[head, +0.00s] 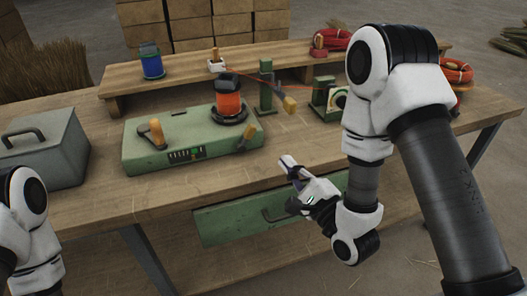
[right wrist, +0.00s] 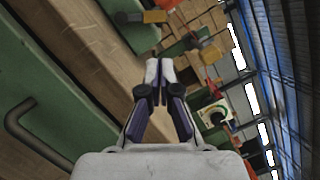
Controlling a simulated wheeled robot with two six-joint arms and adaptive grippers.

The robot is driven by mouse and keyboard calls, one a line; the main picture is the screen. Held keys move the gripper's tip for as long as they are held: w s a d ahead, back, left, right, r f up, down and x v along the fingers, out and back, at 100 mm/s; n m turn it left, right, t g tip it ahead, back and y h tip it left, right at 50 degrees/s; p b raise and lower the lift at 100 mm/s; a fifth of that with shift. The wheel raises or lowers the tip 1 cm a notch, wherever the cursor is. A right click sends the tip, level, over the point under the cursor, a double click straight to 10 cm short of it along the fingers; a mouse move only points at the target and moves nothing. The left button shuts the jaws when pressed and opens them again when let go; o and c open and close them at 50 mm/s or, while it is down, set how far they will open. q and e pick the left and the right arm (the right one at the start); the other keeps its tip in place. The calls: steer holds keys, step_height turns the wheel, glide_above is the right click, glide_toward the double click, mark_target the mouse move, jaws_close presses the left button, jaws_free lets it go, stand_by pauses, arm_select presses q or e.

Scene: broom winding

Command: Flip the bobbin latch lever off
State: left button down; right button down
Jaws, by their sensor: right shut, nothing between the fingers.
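The green winding machine (head: 190,150) sits on the workbench with an orange bobbin (head: 229,105) standing at its right end. A lever with a yellow handle (head: 246,138), which I take for the bobbin latch lever, rises at the machine's front right corner below the bobbin. In the right wrist view a yellow handle (right wrist: 153,16) shows beyond the fingertips. My right gripper (head: 287,162) is shut and empty over the bench's front edge, right of and nearer than that lever, not touching it. It also shows in the right wrist view (right wrist: 159,70). My left gripper is out of view.
Another yellow-handled lever (head: 153,132) stands at the machine's left. A green post (head: 266,85) with a yellow-handled arm (head: 289,104) stands right of the bobbin. A grey toolbox (head: 45,145) is at left. A green drawer (head: 240,218) hangs under the bench front.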

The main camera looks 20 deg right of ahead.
mark_target(250, 132)
steer(key=w+p, duration=0.1)
steer(key=p, duration=0.2)
steer(key=w+a+r+p, duration=0.1)
steer(key=w+p, duration=0.1)
steer(key=p, duration=0.1)
steer(key=w+r+p, duration=0.1)
steer(key=p, duration=0.2)
steer(key=shift+w+a, duration=0.25)
steer(key=x, duration=0.2)
steer(key=f+x, duration=0.1)
steer(key=x, duration=0.2)
steer(key=shift+w+f+b, duration=0.1)
steer(key=shift+w+b, duration=0.05)
steer(key=shift+b, duration=0.2)
